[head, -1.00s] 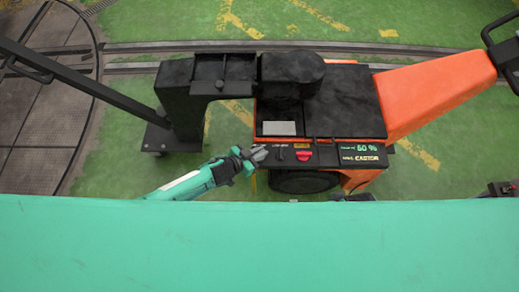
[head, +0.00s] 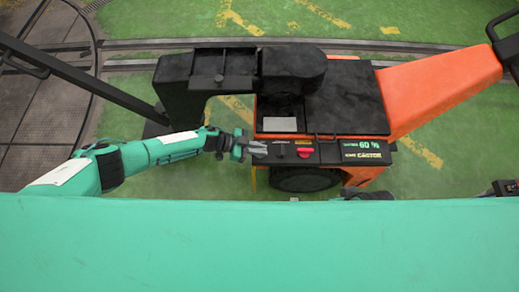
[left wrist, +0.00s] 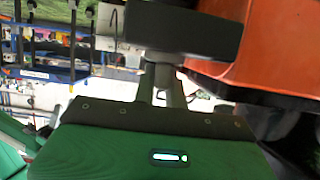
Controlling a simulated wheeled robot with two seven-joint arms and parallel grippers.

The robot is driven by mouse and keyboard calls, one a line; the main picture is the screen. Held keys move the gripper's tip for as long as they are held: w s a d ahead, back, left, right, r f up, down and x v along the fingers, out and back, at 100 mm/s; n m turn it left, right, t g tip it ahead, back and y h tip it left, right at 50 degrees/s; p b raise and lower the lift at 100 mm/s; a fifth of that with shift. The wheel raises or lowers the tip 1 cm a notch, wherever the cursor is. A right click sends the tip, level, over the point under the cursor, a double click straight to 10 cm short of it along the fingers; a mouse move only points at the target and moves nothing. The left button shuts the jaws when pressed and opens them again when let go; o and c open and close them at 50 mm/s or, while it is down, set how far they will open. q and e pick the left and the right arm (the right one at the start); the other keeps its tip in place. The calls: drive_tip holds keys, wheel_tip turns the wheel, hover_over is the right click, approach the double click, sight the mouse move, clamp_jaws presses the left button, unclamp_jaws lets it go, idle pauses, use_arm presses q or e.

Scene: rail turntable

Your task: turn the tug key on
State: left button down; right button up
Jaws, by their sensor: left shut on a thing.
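The tug (head: 345,95) is an orange and black vehicle in the middle of the head view. Its black control panel (head: 327,151) runs along the near side, with a red button (head: 304,151) on it. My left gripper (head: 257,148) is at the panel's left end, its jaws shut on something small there. The key itself is hidden by the fingers, so I cannot see which way it points. In the left wrist view, the gripper's fingers (left wrist: 165,85) reach a dark block, with the tug's orange body (left wrist: 262,45) at right. My right gripper is not clearly in view.
A black arm-like structure (head: 180,95) of the tug stands just behind my left forearm. A display (head: 363,151) reads 60 % at the panel's right end. The green floor (head: 440,140) is open at right. A round turntable plate (head: 40,110) lies at far left.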

drive_tip(key=shift+r, duration=0.15)
use_arm(q)
drive_tip(key=c, duration=1.4)
unclamp_jaws()
drive_tip(key=shift+c, duration=0.2)
